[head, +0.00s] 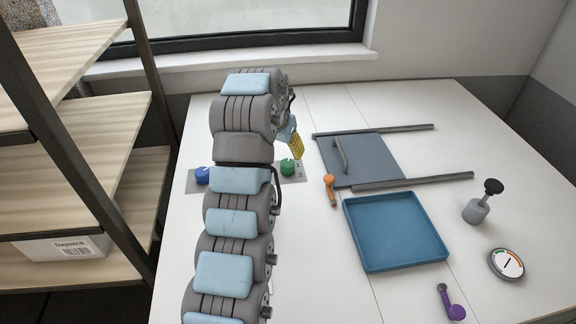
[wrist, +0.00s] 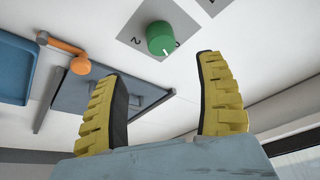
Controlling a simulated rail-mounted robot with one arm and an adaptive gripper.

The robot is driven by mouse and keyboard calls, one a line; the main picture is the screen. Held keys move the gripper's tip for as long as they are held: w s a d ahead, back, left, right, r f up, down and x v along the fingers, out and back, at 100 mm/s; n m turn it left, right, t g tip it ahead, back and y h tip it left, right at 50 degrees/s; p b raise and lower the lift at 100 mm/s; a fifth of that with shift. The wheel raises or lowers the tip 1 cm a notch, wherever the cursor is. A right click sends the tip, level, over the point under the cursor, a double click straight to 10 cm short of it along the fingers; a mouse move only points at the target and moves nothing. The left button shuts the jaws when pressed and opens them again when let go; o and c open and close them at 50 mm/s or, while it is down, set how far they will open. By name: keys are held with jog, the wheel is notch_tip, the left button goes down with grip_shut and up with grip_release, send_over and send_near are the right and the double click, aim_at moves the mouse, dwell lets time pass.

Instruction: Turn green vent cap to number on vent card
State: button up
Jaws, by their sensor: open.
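The green vent cap (head: 288,167) is a round knob on a grey plate on the table, partly beside my arm in the head view. In the wrist view the green cap (wrist: 160,38) has a white pointer mark at its lower edge, and a "2" shows on the plate to its left. Another digit by the cap's right edge is partly hidden. My gripper (wrist: 165,105) has yellow fingers spread open and empty, with the cap beyond and between the tips, apart from them. In the head view my gripper (head: 296,146) is just above the cap. I cannot identify a vent card.
A blue knob (head: 202,175) is left of my arm. An orange handle (head: 330,188) is right of the green cap, near a grey sliding panel (head: 375,160) and a blue tray (head: 396,232). A gauge (head: 507,263), a grey plunger (head: 476,210) and a purple lever (head: 452,305) are farther right.

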aim_at(287, 164)
jog(key=x, duration=1)
jog(key=shift+w+f, duration=0.1)
jog(key=shift+f, duration=0.15)
jog(key=shift+c, duration=0.3)
jog(key=c, duration=1.1)
